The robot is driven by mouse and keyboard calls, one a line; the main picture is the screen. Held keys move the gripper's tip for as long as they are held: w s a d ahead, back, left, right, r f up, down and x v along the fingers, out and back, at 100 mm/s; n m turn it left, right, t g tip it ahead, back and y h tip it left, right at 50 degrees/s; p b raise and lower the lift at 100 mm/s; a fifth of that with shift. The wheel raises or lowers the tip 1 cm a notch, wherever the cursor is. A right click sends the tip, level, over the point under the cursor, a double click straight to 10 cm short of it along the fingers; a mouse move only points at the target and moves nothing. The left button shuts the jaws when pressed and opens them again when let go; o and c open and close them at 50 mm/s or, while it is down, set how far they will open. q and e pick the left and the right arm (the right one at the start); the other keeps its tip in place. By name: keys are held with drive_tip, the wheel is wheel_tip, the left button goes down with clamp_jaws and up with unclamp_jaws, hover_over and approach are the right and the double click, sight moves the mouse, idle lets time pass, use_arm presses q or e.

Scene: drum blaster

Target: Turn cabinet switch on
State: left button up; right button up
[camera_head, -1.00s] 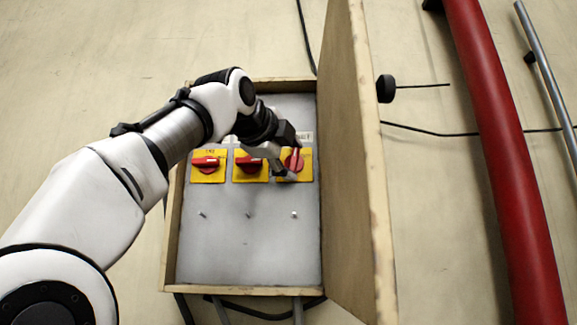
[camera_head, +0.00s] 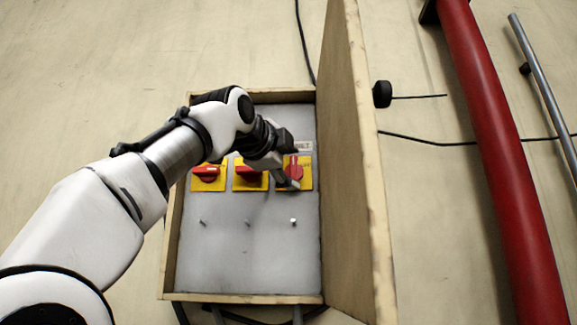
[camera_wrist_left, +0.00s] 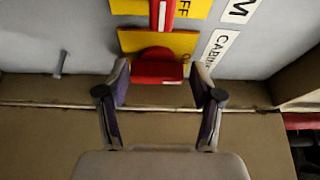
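The cabinet switch (camera_head: 293,171) is the right-hand red rotary switch on a yellow plate in the open box. Its red handle stands upright in the head view. In the left wrist view the switch (camera_wrist_left: 157,70) shows beside a label beginning "CABIN". My left gripper (camera_head: 299,165) is at this switch, one finger above it and one below. In the wrist view its fingers (camera_wrist_left: 161,66) are spread on both sides of the red handle, with gaps visible. Whether a fingertip touches the plate I cannot tell. My right gripper is not in view.
Two more red switches, the left (camera_head: 208,173) and the middle (camera_head: 250,175), have handles lying level. The box's wooden door (camera_head: 350,180) stands open just right of the gripper. A red pipe (camera_head: 490,120) runs along the far right.

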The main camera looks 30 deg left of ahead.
use_arm(q)
drive_tip(key=shift+w+f, duration=0.15)
drive_tip(key=shift+w, duration=0.15)
drive_tip(key=shift+s, duration=0.2)
